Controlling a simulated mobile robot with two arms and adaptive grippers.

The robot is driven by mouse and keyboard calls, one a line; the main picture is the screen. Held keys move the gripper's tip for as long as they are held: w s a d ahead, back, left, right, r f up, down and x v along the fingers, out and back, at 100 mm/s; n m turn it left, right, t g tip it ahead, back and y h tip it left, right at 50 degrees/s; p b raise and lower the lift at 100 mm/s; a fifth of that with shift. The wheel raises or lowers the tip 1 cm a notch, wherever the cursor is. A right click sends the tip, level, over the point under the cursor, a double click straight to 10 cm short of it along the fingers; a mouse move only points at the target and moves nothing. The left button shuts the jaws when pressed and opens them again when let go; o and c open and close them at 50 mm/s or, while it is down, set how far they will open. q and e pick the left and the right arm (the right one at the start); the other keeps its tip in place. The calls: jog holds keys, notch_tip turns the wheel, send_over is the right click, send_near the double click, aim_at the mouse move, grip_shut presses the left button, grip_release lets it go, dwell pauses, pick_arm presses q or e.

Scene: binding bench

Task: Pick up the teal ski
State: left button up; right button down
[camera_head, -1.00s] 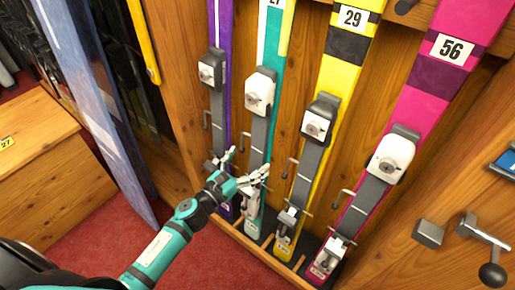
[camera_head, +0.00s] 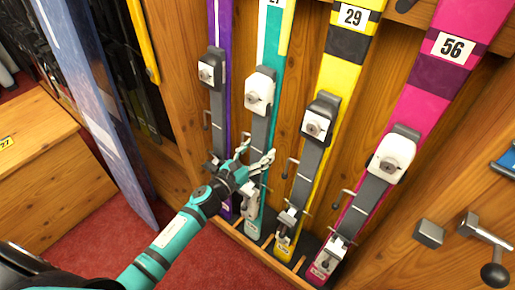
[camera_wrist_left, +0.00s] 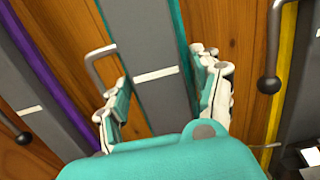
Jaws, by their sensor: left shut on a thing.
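The teal ski (camera_head: 268,42) stands upright in the wooden rack, second from the left, with a white toe binding and a grey plate. Its lower end rests on the rack's bottom ledge. My left gripper (camera_head: 256,154) is shut on the teal ski below the toe binding, with one finger on each side. In the left wrist view the fingers (camera_wrist_left: 160,88) flank the ski's grey plate (camera_wrist_left: 158,60), with teal edges showing. The hand hides part of the heel binding. My right gripper is not in view.
A purple ski (camera_head: 221,28) stands close on the left, a yellow ski (camera_head: 345,55) and a pink ski (camera_head: 440,80) on the right. Metal brake arms stick out between them. A blue board (camera_head: 95,100) leans left of the rack, near a wooden box (camera_head: 40,180).

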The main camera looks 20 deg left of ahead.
pick_arm(q)
jog(key=c, duration=0.7)
jog(key=shift+w+r, duration=0.1)
jog(key=shift+r, duration=0.1)
jog(key=shift+c, duration=0.6)
jog(key=shift+r, duration=0.1)
